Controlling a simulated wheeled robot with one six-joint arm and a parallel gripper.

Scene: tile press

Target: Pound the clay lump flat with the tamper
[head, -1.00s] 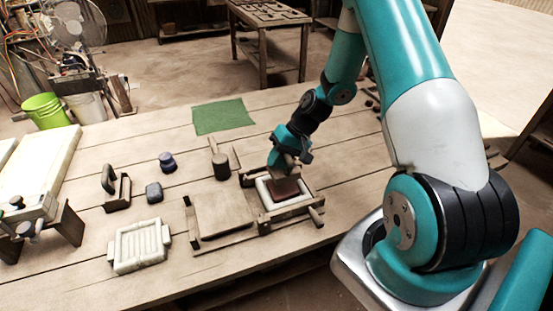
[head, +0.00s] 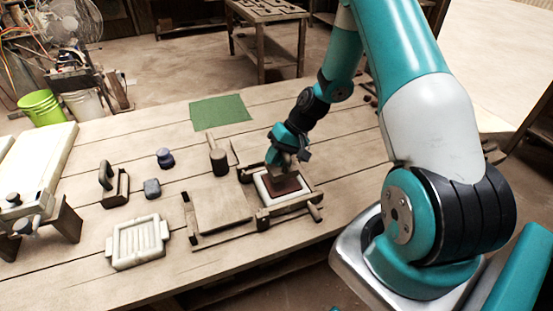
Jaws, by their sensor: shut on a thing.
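My gripper (head: 284,172) points down over the white square mould (head: 283,203), which sits in a wooden frame at the table's right part. It is shut on a reddish-brown block, which looks like the clay lump (head: 285,188), inside the mould's rim. The fingers hide part of the block, and I cannot tell whether it touches the mould's floor. The tamper, a dark round head with an upright handle (head: 218,160), appears to stand on the table left of my gripper, apart from it.
A wooden board (head: 220,205) lies left of the mould. Further left are a pale ribbed tray (head: 138,243), a handled tool (head: 113,183), a dark blue knob (head: 165,158) and a grey-blue block (head: 152,188). A green cloth (head: 219,112) lies behind on clear tabletop.

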